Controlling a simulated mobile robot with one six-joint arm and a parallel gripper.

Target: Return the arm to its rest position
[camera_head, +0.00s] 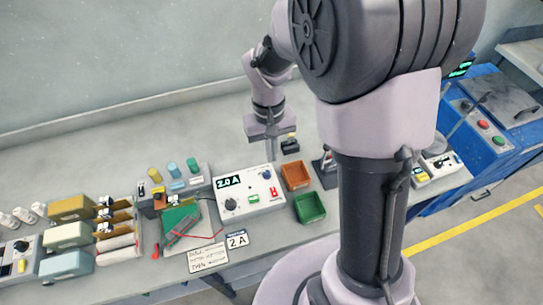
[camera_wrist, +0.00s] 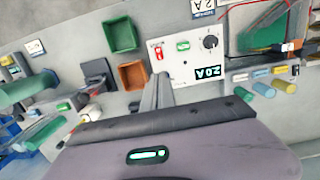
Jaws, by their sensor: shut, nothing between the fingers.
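My gripper (camera_head: 270,132) hangs over the back of the bench, behind the white power unit and left of a small black item with a yellow top. In the wrist view my gripper's fingers (camera_wrist: 162,90) are together, with nothing between them. They point toward the gap between the orange bin (camera_wrist: 133,75) and the power unit (camera_wrist: 190,55). My arm rises from the gripper to a large shoulder that fills the upper right of the head view. The exact height of the gripper above the bench is hard to tell.
The power unit (camera_head: 248,191) reads 2.0 A. Orange (camera_head: 296,176) and green (camera_head: 310,207) bins stand right of it. A green board (camera_head: 180,224) with wires, coloured cylinders and several storage boxes (camera_head: 68,235) lie left. A blue machine (camera_head: 490,125) stands far right.

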